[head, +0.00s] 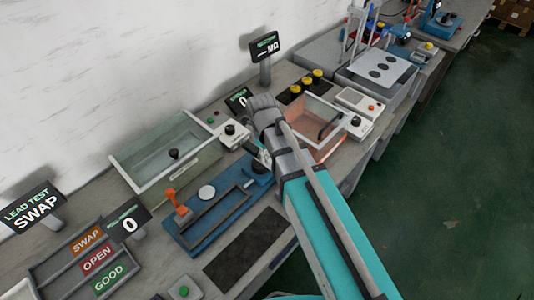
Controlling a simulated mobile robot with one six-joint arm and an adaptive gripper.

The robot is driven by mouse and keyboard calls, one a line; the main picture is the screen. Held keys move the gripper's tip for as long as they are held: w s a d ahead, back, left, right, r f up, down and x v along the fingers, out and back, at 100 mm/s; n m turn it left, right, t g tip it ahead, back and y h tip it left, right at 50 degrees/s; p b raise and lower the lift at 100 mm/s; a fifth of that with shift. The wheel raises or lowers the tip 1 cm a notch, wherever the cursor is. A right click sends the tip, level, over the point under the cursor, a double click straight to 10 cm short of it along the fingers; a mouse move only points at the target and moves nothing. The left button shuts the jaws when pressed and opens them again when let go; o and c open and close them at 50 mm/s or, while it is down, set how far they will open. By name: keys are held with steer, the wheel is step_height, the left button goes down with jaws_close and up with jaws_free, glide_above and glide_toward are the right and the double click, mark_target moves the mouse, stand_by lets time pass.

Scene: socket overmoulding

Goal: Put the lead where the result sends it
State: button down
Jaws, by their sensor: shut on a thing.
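The lead test sign (35,207) at the left reads SWAP. Below it is a grey sorting tray (42,272) with lanes labelled SWAP (87,240), OPEN (97,259) and GOOD (108,279). My gripper (262,158) points down by the right end of the blue test fixture (190,240), partly hidden by my wrist. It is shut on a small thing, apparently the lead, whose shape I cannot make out. I cannot tell whether that thing touches the fixture.
A clear-walled tank (150,182) stands behind the fixture and a pinkish tank (310,112) right of my wrist. The fixture bears an orange toggle clamp (178,203). A dark mat (245,250) lies clear in front. Small displays (128,222) stand along the bench.

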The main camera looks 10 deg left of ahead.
mark_target(267, 156)
step_height(267, 156, up, 11)
steer(key=p, duration=1.1)
steer(key=shift+r, duration=0.2)
steer(key=shift+s, duration=0.15)
